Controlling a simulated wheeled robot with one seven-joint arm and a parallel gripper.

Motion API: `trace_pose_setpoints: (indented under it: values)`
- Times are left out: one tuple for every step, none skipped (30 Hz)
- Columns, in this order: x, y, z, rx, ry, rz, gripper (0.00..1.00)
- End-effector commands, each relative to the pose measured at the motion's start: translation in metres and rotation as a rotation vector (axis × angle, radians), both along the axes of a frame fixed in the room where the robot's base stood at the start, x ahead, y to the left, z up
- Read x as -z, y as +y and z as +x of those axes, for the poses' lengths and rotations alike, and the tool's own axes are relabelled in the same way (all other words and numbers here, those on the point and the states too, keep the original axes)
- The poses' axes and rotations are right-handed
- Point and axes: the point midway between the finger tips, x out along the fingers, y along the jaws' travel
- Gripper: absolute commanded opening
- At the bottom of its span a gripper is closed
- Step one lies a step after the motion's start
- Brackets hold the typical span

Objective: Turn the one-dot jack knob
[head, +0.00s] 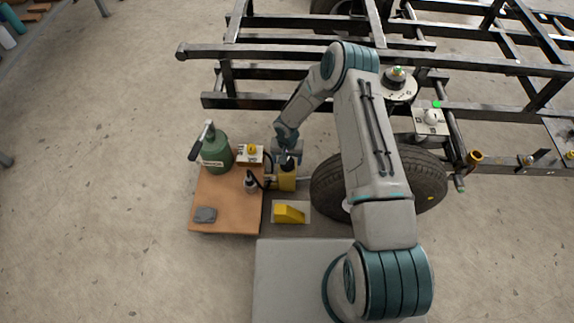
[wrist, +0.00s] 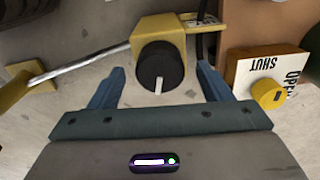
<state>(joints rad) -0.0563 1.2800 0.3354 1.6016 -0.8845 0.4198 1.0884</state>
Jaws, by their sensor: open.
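A black round knob (wrist: 160,67) with a white pointer line sits on a yellow jack body (wrist: 160,28) in the wrist view. The line points toward the bottom of the picture. I cannot make out any dots on it. The jack body (head: 288,178) also shows in the head view, beside the tyre, with its knob hidden by my gripper. My gripper (wrist: 159,72) is open, with one blue finger on each side of the knob and a visible gap to both. It (head: 287,158) also shows above the jack in the head view. Whether the fingertips reach the knob's depth is unclear.
A yellow knob (wrist: 268,93) on a plate marked OPEN and SHUT is right of my gripper. A wooden board (head: 228,205) bears a green bottle (head: 215,155) and a grey block (head: 205,215). A yellow wedge (head: 289,213) lies nearby.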

Motion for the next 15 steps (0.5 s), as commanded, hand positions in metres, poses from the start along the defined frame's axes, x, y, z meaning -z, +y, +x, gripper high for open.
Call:
trace_pose_setpoints:
  values:
    - [0.011, 0.0, -0.001, 0.001, 0.002, 0.001, 0.72]
    - [0.014, 0.0, -0.001, 0.001, 0.002, 0.001, 0.72]
    - [0.018, 0.0, 0.0, 0.001, 0.001, 0.001, 0.72]
    - [0.02, 0.0, 0.0, 0.001, 0.001, 0.001, 0.72]
    - [0.022, 0.0, 0.0, 0.001, 0.0, 0.001, 0.72]
    - [0.024, 0.0, 0.0, 0.001, 0.001, 0.001, 0.72]
    - [0.026, 0.0, 0.0, 0.001, 0.001, 0.001, 0.72]
    - [0.026, 0.0, 0.0, 0.001, 0.001, 0.0, 0.72]
    - [0.027, 0.0, 0.0, 0.001, 0.0, 0.0, 0.72]
    - [0.027, 0.0, 0.0, 0.001, 0.0, 0.0, 0.72]
    - [0.027, 0.0, 0.0, 0.001, 0.0, 0.0, 0.72]
    - [0.027, 0.0, 0.0, 0.001, 0.0, 0.0, 0.72]
    - [0.027, 0.0, 0.0, 0.001, 0.0, 0.0, 0.72]
    - [0.027, 0.0, 0.0, 0.001, 0.0, 0.0, 0.72]
    - [0.027, 0.0, 0.0, 0.001, 0.0, 0.0, 0.72]
